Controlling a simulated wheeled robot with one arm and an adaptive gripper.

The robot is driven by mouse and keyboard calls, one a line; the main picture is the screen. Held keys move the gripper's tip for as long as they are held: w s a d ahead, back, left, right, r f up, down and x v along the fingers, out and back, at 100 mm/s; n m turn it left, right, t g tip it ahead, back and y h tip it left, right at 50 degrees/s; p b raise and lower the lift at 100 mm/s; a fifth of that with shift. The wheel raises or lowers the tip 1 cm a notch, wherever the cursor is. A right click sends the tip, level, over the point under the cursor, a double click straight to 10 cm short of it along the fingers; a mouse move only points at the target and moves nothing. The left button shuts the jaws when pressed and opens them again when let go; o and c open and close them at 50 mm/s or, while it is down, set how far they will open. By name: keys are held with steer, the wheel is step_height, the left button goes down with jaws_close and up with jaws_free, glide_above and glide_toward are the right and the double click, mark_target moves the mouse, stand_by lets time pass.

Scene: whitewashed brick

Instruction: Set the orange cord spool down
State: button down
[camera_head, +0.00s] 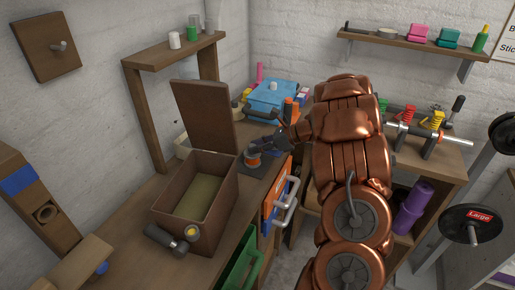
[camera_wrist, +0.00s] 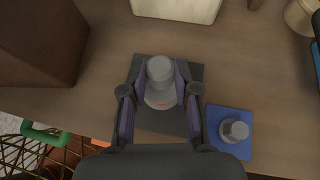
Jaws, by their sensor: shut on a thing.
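The orange cord spool (camera_head: 253,157) is at my gripper (camera_head: 262,147), above or on the wooden bench beside the brown box. I cannot tell whether the spool touches the mat. My arm hides part of the bench's right side in the head view.
An open brown box (camera_head: 224,205) with a raised lid stands close left of my gripper. A blue square (camera_wrist: 216,147) with a grey knob-like piece (camera_wrist: 235,131) lies right of the dark mat. A blue bin (camera_head: 274,96) stands behind. A wire basket (camera_wrist: 40,150) is at lower left.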

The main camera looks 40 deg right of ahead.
steer(key=shift+f, duration=0.1)
steer(key=c, duration=0.9)
jaws_free()
steer(key=shift+o, duration=0.2)
steer(key=b+v, duration=0.2)
steer(key=v, duration=1)
